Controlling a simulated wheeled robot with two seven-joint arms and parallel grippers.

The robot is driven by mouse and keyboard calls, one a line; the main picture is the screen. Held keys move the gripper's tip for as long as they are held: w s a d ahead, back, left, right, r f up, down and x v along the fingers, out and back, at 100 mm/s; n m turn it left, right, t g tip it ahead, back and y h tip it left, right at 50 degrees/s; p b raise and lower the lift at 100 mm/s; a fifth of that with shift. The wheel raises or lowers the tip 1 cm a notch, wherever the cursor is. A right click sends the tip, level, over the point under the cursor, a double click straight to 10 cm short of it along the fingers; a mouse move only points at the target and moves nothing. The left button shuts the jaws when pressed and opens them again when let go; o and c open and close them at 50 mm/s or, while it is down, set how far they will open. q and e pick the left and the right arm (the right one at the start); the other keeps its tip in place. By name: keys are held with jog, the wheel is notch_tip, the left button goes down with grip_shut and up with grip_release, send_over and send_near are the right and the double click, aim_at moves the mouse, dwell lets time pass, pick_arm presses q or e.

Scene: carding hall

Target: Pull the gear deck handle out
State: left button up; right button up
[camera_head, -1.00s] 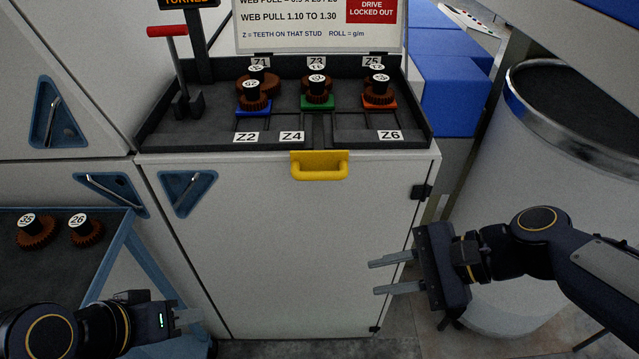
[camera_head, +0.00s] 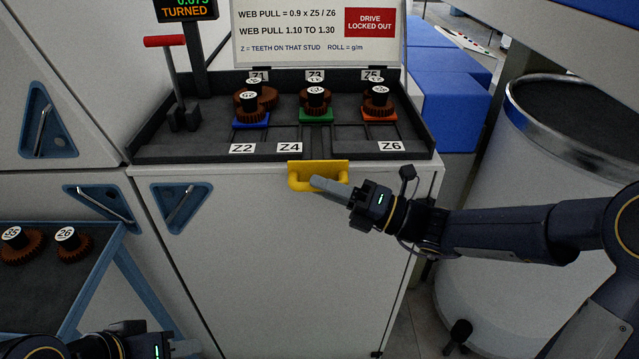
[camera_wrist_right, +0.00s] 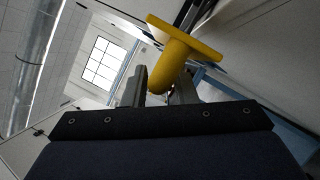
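The yellow gear deck handle (camera_head: 318,168) is on the front edge of the dark gear deck (camera_head: 215,150), above the white cabinet door. My right gripper (camera_head: 328,186) reaches it from the right, its fingertips overlapping the handle's lower bar. In the right wrist view, the handle (camera_wrist_right: 178,62) stands between and in front of the two fingers (camera_wrist_right: 165,90), which are apart. A gap shows beside the left finger, and I cannot tell whether either touches the handle. My left gripper (camera_head: 180,348) is low at the left, partly cut off; its finger opening is unclear.
Gears on coloured bases and a red-topped lever (camera_head: 165,42) stand on the deck. A blue-edged tray (camera_head: 95,255) with two gears (camera_head: 72,246) lies at left. A large white drum (camera_head: 540,230) stands at right, close to my right arm.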

jog(key=shift+w+a+r, duration=0.1)
jog(key=shift+w+a, duration=0.1)
jog(key=shift+a, duration=0.4)
grip_shut()
